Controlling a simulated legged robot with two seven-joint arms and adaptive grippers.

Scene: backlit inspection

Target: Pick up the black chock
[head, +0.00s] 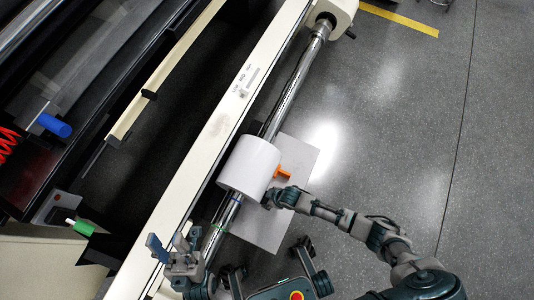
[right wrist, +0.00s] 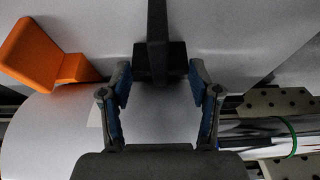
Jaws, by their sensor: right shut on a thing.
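The black chock (right wrist: 157,58) is in the right wrist view, a dark block with an upright part, between the fingertips of my right gripper (right wrist: 159,80). I cannot tell whether the chock touches the roll or sheet. My left gripper (head: 172,243) is open and empty at the lower left, near the shaft's lower end.
An orange chock (head: 283,174) is by the roll's right side, and it also shows in the right wrist view (right wrist: 45,55). The roll sits on a metal shaft (head: 291,82) beside a cream machine rail (head: 235,85). A white sheet (head: 301,158) lies to the right. Open floor is further right.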

